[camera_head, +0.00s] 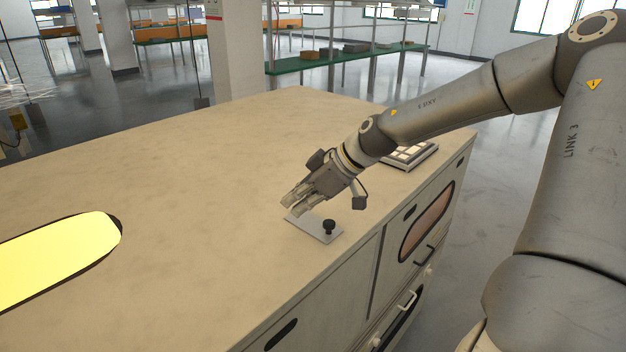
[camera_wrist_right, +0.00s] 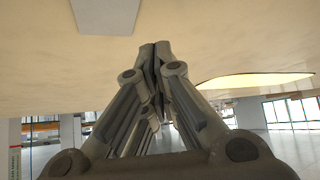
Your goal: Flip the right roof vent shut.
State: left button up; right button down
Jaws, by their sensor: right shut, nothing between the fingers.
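A small grey plate with a black knob (camera_head: 328,226), which looks like the right roof vent (camera_head: 318,236), lies on the pale cabinet top (camera_head: 215,180) near its right edge. It appears flat, but I cannot tell whether it is fully shut. My right gripper (camera_head: 291,207) is shut and empty, with its fingers over the plate's far left end and hiding part of it. I cannot tell whether they touch it. In the right wrist view the right gripper (camera_wrist_right: 155,52) has its fingers together, and a grey plate (camera_wrist_right: 103,14) shows at the top edge. My left gripper is not in view.
A glowing yellow oval window (camera_head: 55,258) is set in the cabinet top at left. A tray of pale squares (camera_head: 412,156) sits beyond my right wrist. Handles (camera_head: 407,300) stick out of the cabinet's right side. The middle of the top is clear.

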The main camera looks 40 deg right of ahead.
jog(key=s+d+r, duration=0.1)
jog(key=s+d, duration=0.1)
jog(key=shift+s+d+r+b, duration=0.25)
jog(key=shift+s+r+b, duration=0.05)
jog(key=shift+s+r, duration=0.1)
jog(key=b+v, duration=0.1)
jog(key=v, duration=0.3)
jog(key=shift+d+f, duration=0.1)
jog(key=shift+f, duration=0.05)
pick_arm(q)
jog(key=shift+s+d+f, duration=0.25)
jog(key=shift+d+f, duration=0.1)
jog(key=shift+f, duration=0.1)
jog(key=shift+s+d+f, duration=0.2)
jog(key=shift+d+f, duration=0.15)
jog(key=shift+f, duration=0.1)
pick_arm(e)
jog(key=shift+v, duration=1.1)
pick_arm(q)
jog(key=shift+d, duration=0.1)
pick_arm(e)
jog(key=shift+w, duration=0.1)
